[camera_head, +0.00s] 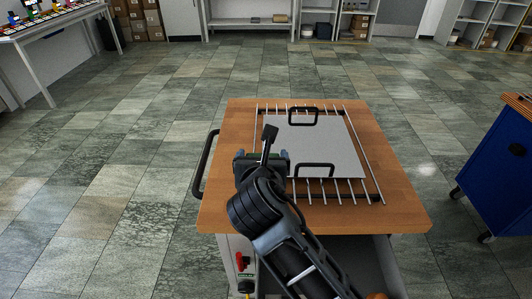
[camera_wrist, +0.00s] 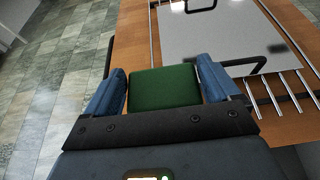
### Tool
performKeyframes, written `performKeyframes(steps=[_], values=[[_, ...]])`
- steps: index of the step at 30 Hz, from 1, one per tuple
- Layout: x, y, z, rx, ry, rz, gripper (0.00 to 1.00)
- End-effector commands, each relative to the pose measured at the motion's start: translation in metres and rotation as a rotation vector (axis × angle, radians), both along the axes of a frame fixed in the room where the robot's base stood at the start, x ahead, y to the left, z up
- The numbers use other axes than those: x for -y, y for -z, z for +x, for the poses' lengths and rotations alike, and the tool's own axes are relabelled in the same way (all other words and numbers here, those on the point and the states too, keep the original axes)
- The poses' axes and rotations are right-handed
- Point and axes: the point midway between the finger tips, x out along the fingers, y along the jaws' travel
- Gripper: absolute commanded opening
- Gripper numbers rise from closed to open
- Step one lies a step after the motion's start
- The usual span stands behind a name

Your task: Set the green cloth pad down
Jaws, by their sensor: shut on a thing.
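The green cloth pad (camera_wrist: 163,89) is between the two blue fingers of my gripper (camera_wrist: 163,88) in the wrist view. My gripper is shut on it. In the head view my gripper (camera_head: 262,158) is over the left part of a wooden-topped cart (camera_head: 222,190), left of a grey plate. I cannot tell how high the pad is above the cart top.
A grey plate (camera_head: 325,145) with two black handles lies on a rack of metal rods (camera_head: 372,180) on the cart. A black handle (camera_head: 205,165) sticks out at the cart's left side. A blue cabinet (camera_head: 500,165) stands at the right. Open tiled floor lies left.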

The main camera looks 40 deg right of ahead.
Motion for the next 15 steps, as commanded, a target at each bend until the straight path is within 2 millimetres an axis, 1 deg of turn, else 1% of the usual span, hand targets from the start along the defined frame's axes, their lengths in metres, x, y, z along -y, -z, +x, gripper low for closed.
performKeyframes(steps=[2, 5, 15], values=[[-0.002, 0.002, 0.003, 0.0, -0.001, 0.0, 0.57], [-0.009, 0.009, 0.015, 0.0, -0.003, -0.001, 0.57], [-0.044, 0.052, 0.076, -0.001, -0.004, -0.001, 0.57]])
